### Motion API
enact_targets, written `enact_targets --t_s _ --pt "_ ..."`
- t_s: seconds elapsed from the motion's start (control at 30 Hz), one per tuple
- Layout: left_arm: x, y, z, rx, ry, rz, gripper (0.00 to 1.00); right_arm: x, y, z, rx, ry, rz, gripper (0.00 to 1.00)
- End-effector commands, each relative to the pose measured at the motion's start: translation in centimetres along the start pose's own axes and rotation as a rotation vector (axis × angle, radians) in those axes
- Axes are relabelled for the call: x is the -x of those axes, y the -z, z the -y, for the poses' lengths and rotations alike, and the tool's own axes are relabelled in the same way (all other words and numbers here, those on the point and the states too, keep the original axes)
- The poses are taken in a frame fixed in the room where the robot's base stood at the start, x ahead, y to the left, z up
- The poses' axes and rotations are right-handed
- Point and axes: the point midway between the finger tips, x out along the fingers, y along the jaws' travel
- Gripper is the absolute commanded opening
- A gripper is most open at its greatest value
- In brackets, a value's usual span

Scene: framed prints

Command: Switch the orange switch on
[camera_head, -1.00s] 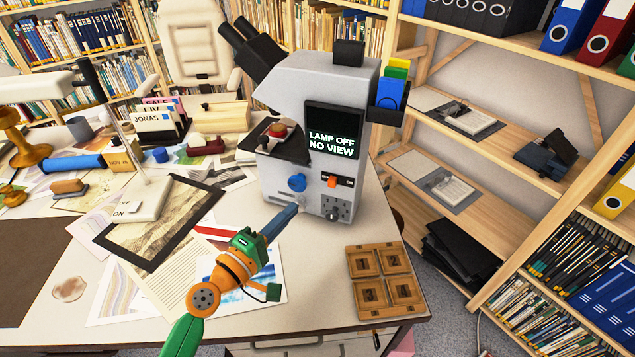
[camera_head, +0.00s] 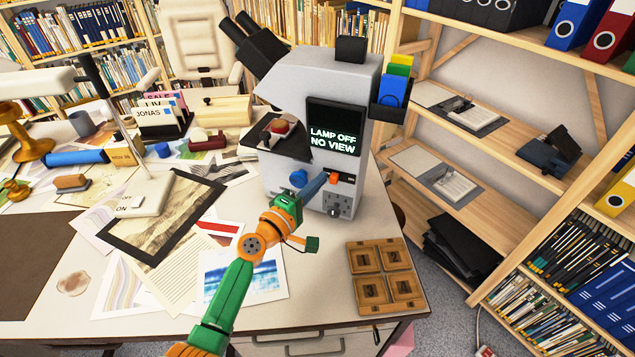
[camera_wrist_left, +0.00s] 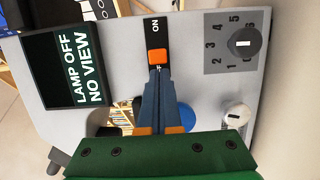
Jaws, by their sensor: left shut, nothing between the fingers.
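The orange switch (camera_head: 333,178) sits on a black plate on the front of the grey microscope (camera_head: 290,95), under a screen (camera_head: 335,130) reading "LAMP OFF NO VIEW". In the left wrist view the switch (camera_wrist_left: 157,56) is at the end of the plate away from the "ON" label (camera_wrist_left: 155,25). My left gripper (camera_head: 322,177) is shut and empty, its blue fingertips at the switch's left side. The tips (camera_wrist_left: 158,72) also show right against the switch in the left wrist view; I cannot tell whether they touch. My right gripper is not in view.
A blue knob (camera_head: 298,179) is just left of my fingers. A numbered dial (camera_wrist_left: 243,42) and a white knob (camera_wrist_left: 237,116) are near the switch. A wooden tray (camera_head: 385,276) lies at the table's right front. Papers cover the table to the left.

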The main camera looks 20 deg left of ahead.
Motion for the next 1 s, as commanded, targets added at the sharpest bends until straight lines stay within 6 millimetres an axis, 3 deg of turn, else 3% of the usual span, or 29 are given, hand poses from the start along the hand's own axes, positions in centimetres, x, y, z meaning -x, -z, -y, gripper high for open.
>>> enact_targets --t_s 0.13,0.33,0.63,1.0 --pt "0.0 -0.2 0.0 0.000 0.000 0.000 0.00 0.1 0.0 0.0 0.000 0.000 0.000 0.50" --pt "-0.5 -2.2 -0.1 0.000 0.000 0.000 0.00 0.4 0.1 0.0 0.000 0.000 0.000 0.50" --pt "-0.3 -2.1 0.0 -0.001 0.000 0.000 0.00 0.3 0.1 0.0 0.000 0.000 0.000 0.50" --pt "5.5 -2.1 0.2 -0.001 0.002 -0.001 0.00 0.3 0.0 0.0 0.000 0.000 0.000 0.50"
